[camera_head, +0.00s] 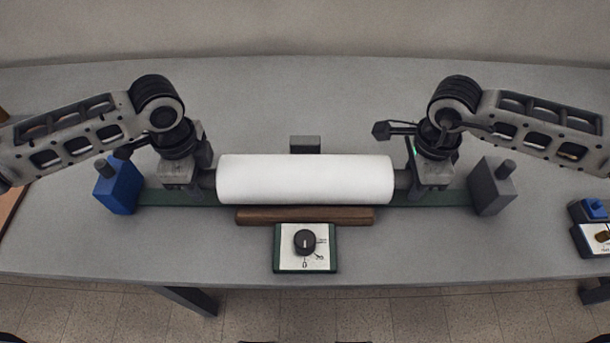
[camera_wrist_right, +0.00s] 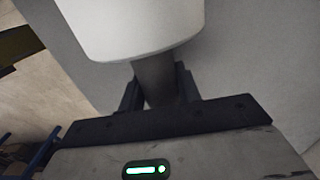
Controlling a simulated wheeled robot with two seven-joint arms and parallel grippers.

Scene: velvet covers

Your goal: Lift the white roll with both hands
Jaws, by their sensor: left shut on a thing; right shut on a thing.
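The white roll (camera_head: 305,179) lies level, left to right, in the middle of the head view, with a dark grey stub at each end. My left gripper (camera_head: 206,184) is shut on the roll's left stub. My right gripper (camera_head: 404,182) is shut on the right stub. In the right wrist view the roll's white end (camera_wrist_right: 130,25) is at the top, and the dark stub sits between the fingers of my right gripper (camera_wrist_right: 158,88). The fingertips are partly hidden in the head view. I cannot tell how far the roll is above the base.
A green base strip (camera_head: 440,199) runs under the roll, with a blue block (camera_head: 118,188) at left and a grey block (camera_head: 489,187) at right. A brown bar (camera_head: 304,215) and a dial box (camera_head: 305,248) lie in front. A small grey block (camera_head: 305,144) stands behind.

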